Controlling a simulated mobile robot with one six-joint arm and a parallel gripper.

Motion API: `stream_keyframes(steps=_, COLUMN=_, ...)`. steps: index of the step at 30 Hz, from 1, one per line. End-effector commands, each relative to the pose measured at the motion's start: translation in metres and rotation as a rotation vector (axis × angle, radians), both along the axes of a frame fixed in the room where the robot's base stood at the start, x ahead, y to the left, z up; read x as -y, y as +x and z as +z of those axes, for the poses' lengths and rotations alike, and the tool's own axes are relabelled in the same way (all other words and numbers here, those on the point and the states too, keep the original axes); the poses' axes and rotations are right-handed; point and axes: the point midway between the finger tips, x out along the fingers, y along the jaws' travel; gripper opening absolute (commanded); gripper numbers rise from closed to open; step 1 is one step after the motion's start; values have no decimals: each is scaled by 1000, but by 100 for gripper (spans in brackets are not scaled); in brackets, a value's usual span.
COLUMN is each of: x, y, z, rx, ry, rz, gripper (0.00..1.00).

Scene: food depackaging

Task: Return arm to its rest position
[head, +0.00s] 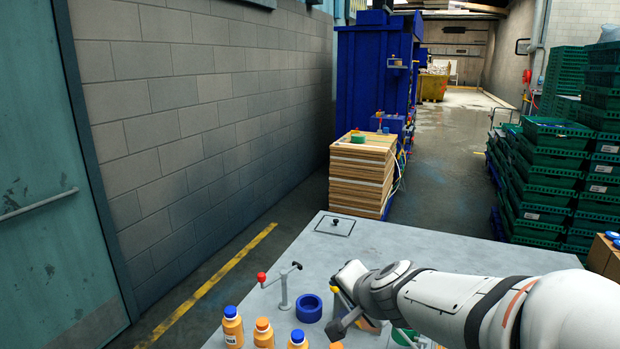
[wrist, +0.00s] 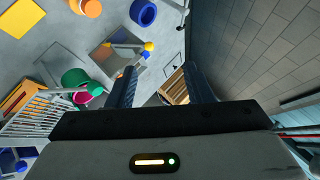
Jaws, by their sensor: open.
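My white arm reaches in from the right over the grey table (head: 400,242) in the head view. Its end is above the table's near part, and the fingers are hard to make out there. In the wrist view my gripper (wrist: 162,86) shows two dark fingers spread apart with nothing held between them. Beyond the gap lie the grey floor and the stack of wooden boards (wrist: 174,90).
Orange bottles with blue or orange caps (head: 232,327) and a blue ring (head: 309,308) stand near my arm. A metal lever fixture (head: 283,288) has a red knob. A green cup (wrist: 74,78) and white wire basket (wrist: 40,112) are left. Green crates (head: 548,160) stand right.

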Motion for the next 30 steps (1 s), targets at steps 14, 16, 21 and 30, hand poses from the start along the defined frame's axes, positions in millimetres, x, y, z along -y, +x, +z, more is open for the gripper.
stream_keyframes(steps=14, x=35, y=-136, z=-52, rx=-249, ry=-465, rz=512, gripper=46)
stream_keyframes(steps=16, x=48, y=-153, z=-58, rx=-300, ry=-532, rz=543, gripper=46)
stream_keyframes(steps=21, x=71, y=-178, z=-65, rx=-385, ry=-638, rz=580, gripper=46)
stream_keyframes(steps=30, x=77, y=-184, z=-65, rx=-409, ry=-665, rz=586, gripper=46)
